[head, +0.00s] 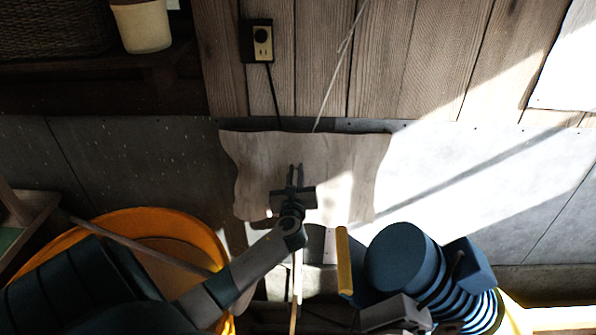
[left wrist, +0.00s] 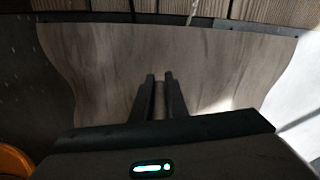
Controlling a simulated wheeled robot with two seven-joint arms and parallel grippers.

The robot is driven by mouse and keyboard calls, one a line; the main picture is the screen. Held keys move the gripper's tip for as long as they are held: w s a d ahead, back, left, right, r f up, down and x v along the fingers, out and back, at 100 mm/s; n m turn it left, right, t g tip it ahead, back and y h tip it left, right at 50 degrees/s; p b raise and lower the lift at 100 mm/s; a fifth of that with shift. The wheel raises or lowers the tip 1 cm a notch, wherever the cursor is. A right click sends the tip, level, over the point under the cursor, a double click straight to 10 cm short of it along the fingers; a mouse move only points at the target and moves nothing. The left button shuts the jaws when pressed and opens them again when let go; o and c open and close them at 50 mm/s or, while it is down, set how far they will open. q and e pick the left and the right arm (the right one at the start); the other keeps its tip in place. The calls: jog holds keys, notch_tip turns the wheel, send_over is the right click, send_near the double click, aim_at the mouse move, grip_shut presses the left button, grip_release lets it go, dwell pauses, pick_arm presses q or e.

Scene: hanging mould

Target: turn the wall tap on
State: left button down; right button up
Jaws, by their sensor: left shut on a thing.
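My left gripper (head: 295,168) is in front of a pale, wavy-edged panel on the wall. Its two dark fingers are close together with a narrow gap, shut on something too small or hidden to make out. The fingers also show in the left wrist view (left wrist: 160,78), pointing at the panel. I cannot make out the wall tap in either view; the gripper and arm hide part of the panel. A small reddish spot shows just left of the gripper's body in the head view.
The wavy panel (head: 350,160) hangs on a grey wall strip below wooden planks. A socket (head: 262,42) with a black cord is above. An orange tub (head: 205,228) stands at lower left. A pot (head: 142,26) is on a shelf at upper left. A yellow bar (head: 344,262) is below the panel.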

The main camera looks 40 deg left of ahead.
dwell(0.5)
pick_arm(q)
jog(key=c, duration=1.8)
grip_release()
jog(key=shift+o, duration=0.2)
jog(key=shift+s, duration=0.1)
jog(key=shift+s+d+f, duration=0.15)
jog(key=shift+s+d, duration=0.25)
jog(key=b+v, duration=0.5)
jog(key=v, duration=1.1)
jog(key=shift+d, duration=0.1)
